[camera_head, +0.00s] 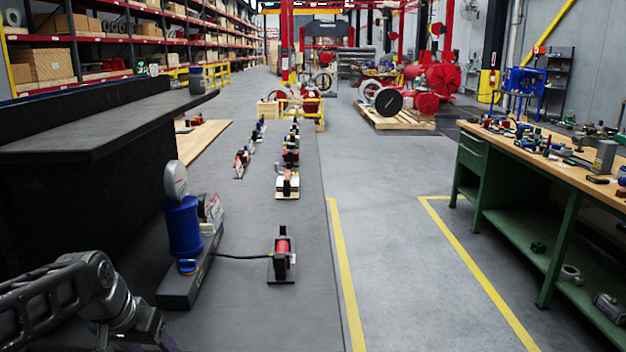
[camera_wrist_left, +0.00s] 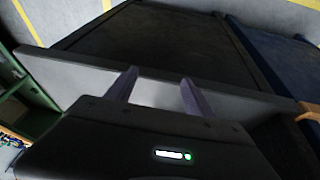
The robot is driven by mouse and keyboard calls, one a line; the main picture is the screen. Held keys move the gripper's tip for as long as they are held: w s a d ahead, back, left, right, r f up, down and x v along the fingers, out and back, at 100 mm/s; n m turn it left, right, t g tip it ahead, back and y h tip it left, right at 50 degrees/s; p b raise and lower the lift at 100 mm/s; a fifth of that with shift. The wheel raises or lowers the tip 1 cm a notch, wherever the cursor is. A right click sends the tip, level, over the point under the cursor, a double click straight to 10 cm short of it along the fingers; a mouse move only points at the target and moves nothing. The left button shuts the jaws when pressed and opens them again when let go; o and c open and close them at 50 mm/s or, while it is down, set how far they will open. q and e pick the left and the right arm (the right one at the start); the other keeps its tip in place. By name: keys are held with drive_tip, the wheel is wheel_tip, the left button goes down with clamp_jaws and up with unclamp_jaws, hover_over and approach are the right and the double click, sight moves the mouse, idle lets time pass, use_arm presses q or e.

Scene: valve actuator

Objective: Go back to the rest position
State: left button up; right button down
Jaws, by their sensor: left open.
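My left arm (camera_head: 95,285) enters the head view at the lower left, its far end near the bottom edge. In the left wrist view my left gripper (camera_wrist_left: 159,75) has its two fingers spread with nothing between them. A blue valve actuator (camera_head: 183,228) with a round gauge on top stands upright on a dark base, beyond and to the right of my arm. A black cable runs from it to a small red device (camera_head: 283,250) on its right. My left gripper is apart from both. My right gripper is not in view.
A dark raised shelf (camera_head: 95,125) is at the left. A green workbench (camera_head: 490,180) with parts on its wooden top is at the right. Several small devices stand in rows further back. The floor (camera_head: 390,240) between is clear, with yellow lines.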

use_arm(q)
drive_tip(key=s+d+f+g+h, duration=0.1)
drive_tip(key=d+f, duration=0.6)
drive_tip(key=f, duration=0.4)
drive_tip(key=d+f+g+h, duration=0.1)
drive_tip(key=d+f, duration=0.7)
drive_tip(key=f, duration=0.4)
drive_tip(key=s+d+f, duration=0.6)
drive_tip(key=s+f, duration=0.1)
drive_tip(key=s, duration=0.3)
drive_tip(key=s+d+f+n+g+h+p, duration=0.1)
drive_tip(key=s+d+f, duration=0.5)
drive_tip(key=s+f, duration=0.2)
drive_tip(key=shift+s+d+h, duration=0.2)
drive_tip(key=shift+s+h, duration=0.1)
drive_tip(key=shift+s, duration=0.75)
